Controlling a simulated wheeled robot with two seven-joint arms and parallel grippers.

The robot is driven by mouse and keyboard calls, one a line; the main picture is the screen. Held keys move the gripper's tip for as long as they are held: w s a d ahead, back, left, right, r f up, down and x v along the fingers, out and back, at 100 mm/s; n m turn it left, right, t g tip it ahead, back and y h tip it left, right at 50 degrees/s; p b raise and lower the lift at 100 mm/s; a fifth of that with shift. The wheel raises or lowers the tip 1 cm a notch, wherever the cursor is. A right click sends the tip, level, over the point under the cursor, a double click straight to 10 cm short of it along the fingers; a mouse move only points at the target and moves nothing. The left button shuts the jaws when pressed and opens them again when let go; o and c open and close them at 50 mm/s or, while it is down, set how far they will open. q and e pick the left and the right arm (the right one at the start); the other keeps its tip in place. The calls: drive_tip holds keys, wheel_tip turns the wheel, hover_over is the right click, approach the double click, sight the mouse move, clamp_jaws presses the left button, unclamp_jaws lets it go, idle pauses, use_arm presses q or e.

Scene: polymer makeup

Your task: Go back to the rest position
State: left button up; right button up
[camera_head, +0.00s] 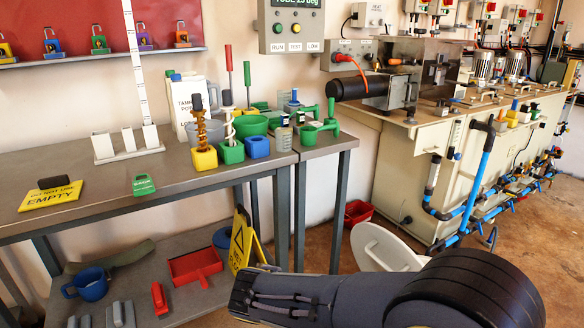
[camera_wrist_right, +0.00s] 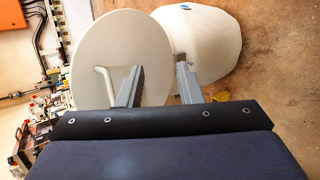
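My right arm comes in at the bottom right of the head view, a dark padded link (camera_head: 300,298) and a black joint; its gripper is not seen there. In the right wrist view my right gripper (camera_wrist_right: 160,76) has its two grey fingers apart, with nothing held between them. A round white lid-like disc with a handle (camera_wrist_right: 115,35) lies behind the left finger in that view. My left gripper and arm are not in view.
The white disc (camera_head: 385,252) also shows beside my arm in the head view. A white rounded container (camera_wrist_right: 215,50) stands on the brown floor. A workbench (camera_head: 110,190) with tools is on the left, a machine cabinet (camera_head: 400,170) at the right. A yellow sign (camera_head: 243,245) stands nearby.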

drive_tip(key=s+d+f+m+g+y, duration=0.1)
drive_tip(key=s+d+m+g+y, duration=0.15)
drive_tip(key=s+d+y, duration=0.55)
drive_tip(key=s+d+r+m+t+y, duration=0.1)
drive_tip(key=s+m+t+y, duration=0.15)
drive_tip(key=s, duration=0.25)
drive_tip(key=s+d+m+t+y, duration=0.2)
drive_tip(key=s+t+y, duration=0.1)
drive_tip(key=s+y, duration=0.1)
wheel_tip(320, 180, up, 29)
drive_tip(key=p, duration=2.8)
drive_tip(key=shift+s+a, duration=0.15)
drive_tip(key=shift+a, duration=0.1)
